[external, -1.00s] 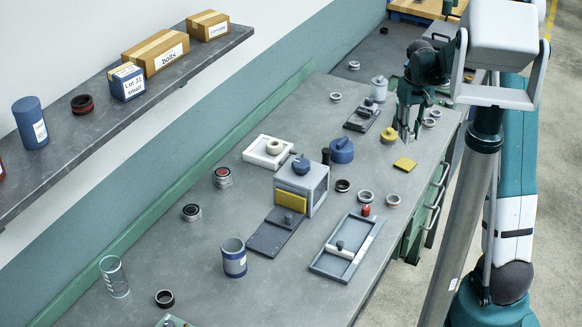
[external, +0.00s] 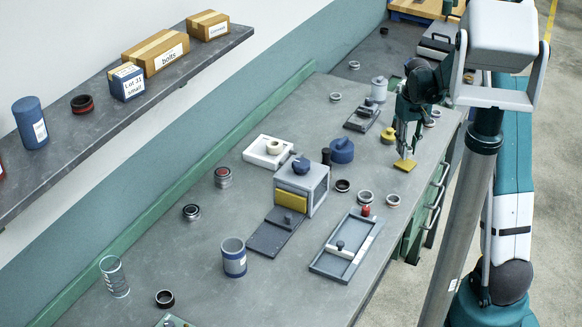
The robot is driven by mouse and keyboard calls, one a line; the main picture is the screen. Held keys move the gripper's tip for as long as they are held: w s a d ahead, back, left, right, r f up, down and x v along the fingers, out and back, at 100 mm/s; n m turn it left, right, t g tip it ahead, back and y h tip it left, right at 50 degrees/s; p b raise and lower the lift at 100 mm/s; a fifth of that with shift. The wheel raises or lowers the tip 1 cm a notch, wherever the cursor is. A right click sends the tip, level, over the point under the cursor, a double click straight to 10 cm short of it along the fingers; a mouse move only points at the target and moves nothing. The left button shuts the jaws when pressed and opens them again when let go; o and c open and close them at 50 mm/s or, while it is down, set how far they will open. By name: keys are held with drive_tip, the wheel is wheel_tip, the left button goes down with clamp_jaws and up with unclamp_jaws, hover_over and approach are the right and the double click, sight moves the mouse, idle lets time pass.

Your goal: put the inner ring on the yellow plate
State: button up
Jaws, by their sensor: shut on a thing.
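The yellow plate (external: 404,166) is a small flat square lying on the bench near its right edge. My gripper (external: 404,152) points down right above the plate, its fingertips overlapping the plate's far side in the external view. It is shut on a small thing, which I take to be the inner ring. The ring is mostly hidden between the fingers and too small to make out. I cannot tell whether it touches the plate.
A yellow round part (external: 388,136) and a blue lidded pot (external: 341,151) stand left of my gripper. Loose rings (external: 393,200) lie nearer the camera. A grey box (external: 316,186) with a yellow panel and a shallow grey tray (external: 325,266) stand further left and nearer.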

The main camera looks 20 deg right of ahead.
drive_tip(key=shift+f, duration=1.6)
drive_tip(key=shift+f, duration=0.2)
drive_tip(key=o, duration=0.9)
drive_tip(key=shift+r, duration=0.15)
wheel_tip(320, 180, up, 12)
drive_tip(key=shift+r, duration=0.1)
